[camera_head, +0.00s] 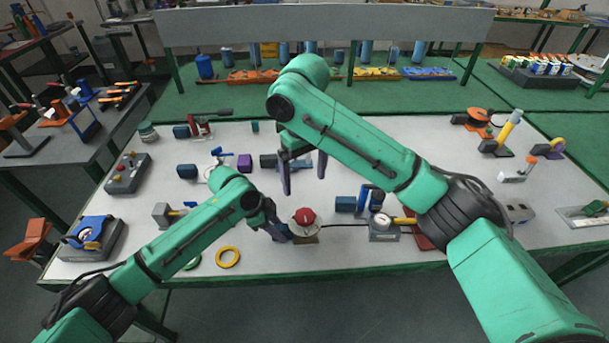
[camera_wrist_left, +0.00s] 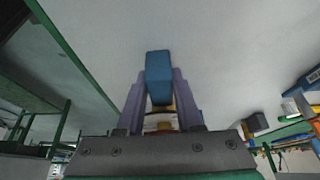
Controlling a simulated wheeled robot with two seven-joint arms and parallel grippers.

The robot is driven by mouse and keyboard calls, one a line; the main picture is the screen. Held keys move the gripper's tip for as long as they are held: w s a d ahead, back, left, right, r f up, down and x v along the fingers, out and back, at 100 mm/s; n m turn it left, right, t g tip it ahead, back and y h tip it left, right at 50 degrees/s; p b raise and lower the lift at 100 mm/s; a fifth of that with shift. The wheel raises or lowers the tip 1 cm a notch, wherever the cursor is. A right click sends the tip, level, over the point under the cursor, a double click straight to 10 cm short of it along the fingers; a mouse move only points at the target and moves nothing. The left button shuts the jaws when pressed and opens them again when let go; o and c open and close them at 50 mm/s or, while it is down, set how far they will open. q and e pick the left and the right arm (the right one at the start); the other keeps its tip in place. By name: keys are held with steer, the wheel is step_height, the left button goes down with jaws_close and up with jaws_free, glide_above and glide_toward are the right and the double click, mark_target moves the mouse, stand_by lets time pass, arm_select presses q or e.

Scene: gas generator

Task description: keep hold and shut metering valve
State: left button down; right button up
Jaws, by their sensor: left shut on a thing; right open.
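A round unit with a red knob (camera_head: 305,216) on a pale yellowish body, which looks like the metering valve, stands near the table's front edge. My left gripper (camera_head: 281,232) is beside its left side, touching or nearly so. In the left wrist view, my left gripper's purple fingers are shut on a blue block (camera_wrist_left: 158,75). Yellow and whitish parts show behind the block, so it seems to belong to the valve; the join is hidden. My right gripper (camera_head: 304,176) is open and empty, pointing down above the table, behind the red knob.
A gauge unit (camera_head: 382,228) stands right of the valve, with a dark cable between them. A yellow ring (camera_head: 228,257) lies at the front left. Blue blocks (camera_head: 345,204) sit right of the right gripper. The white table (camera_head: 300,262) has a free front strip.

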arm_select(q)
steer(key=shift+c, duration=2.4)
jaws_free()
